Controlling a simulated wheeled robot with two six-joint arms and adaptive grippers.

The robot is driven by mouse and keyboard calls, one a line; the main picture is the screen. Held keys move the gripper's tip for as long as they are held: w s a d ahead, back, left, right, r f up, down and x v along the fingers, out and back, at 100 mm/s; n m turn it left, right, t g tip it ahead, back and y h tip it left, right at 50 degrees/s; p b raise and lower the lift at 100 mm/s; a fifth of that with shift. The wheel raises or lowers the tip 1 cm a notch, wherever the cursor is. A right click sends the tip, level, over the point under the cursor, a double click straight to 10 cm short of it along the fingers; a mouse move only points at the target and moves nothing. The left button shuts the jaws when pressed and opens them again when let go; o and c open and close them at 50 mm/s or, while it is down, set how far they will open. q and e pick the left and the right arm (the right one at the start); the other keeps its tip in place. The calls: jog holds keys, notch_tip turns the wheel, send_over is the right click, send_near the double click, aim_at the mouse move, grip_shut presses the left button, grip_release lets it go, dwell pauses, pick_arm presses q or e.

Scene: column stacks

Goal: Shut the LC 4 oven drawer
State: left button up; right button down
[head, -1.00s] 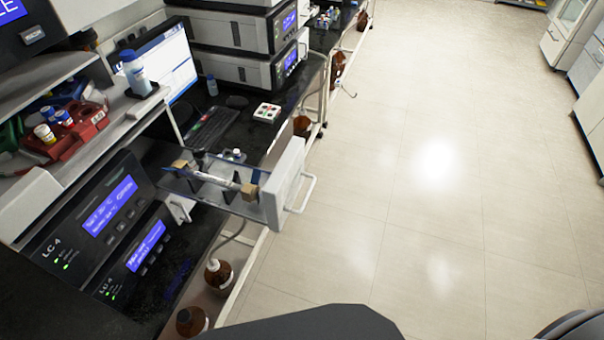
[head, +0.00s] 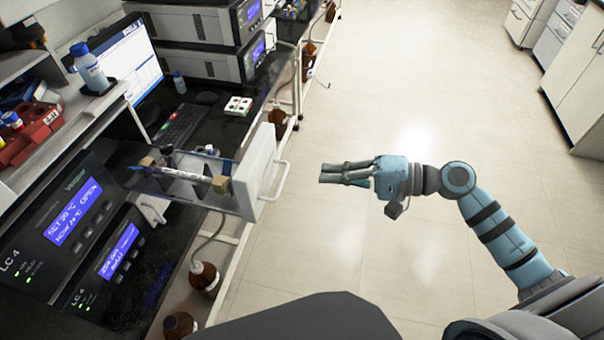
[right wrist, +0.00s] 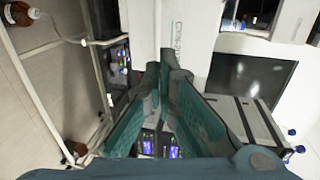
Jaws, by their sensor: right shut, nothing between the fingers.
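The LC 4 oven drawer (head: 254,170) stands pulled out over the bench edge. It has a white front panel with a white handle (head: 276,181) and clear sides, with a column (head: 182,174) lying inside. The LC 4 unit (head: 60,262) is at the lower left, and its upper display shows OPEN. My right gripper (head: 322,173) is shut and empty, over the floor to the right of the handle, apart from it, its fingers pointing left toward the drawer front. Its fingers (right wrist: 165,72) fill the middle of the right wrist view. My left gripper is not in view.
Brown bottles (head: 204,277) stand below the drawer beside the bench. A monitor (head: 135,65), a keyboard (head: 180,125) and a small white rack (head: 238,106) are on the bench behind. The floor (head: 370,110) to the right is clear.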

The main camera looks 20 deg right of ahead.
jog(key=p+x, duration=0.1)
jog(key=x, duration=0.6)
jog(key=shift+r, duration=0.15)
